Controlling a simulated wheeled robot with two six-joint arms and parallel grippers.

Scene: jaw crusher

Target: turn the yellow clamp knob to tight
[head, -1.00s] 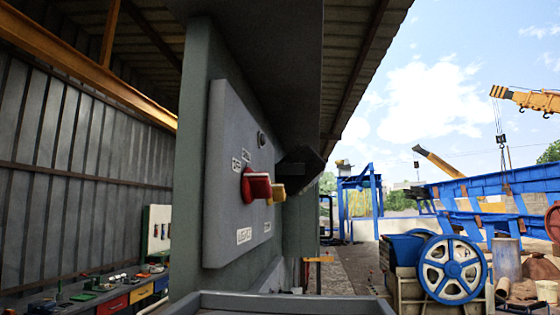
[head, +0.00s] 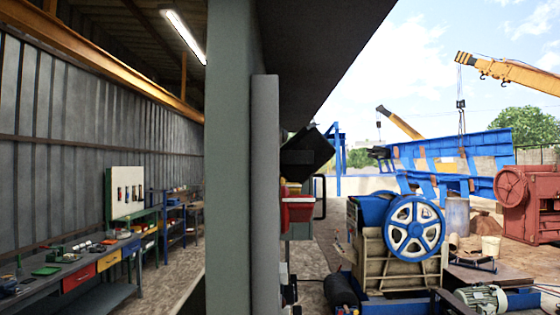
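The grey panel (head: 265,195) on the tall grey post (head: 228,160) is seen almost edge-on near the middle of the head view. A red knob (head: 298,209) sticks out from the panel's right side. The yellow clamp knob cannot be made out now; the red knob or the panel edge may hide it. The panel's face and labels are also hidden at this angle, so no knob setting can be read. Neither of my grippers is in view.
A dark angular box (head: 307,153) juts out above the red knob. A tan machine with a blue flywheel (head: 415,228) stands to the right. A workbench (head: 100,262) runs along the left wall. Open floor lies between bench and post.

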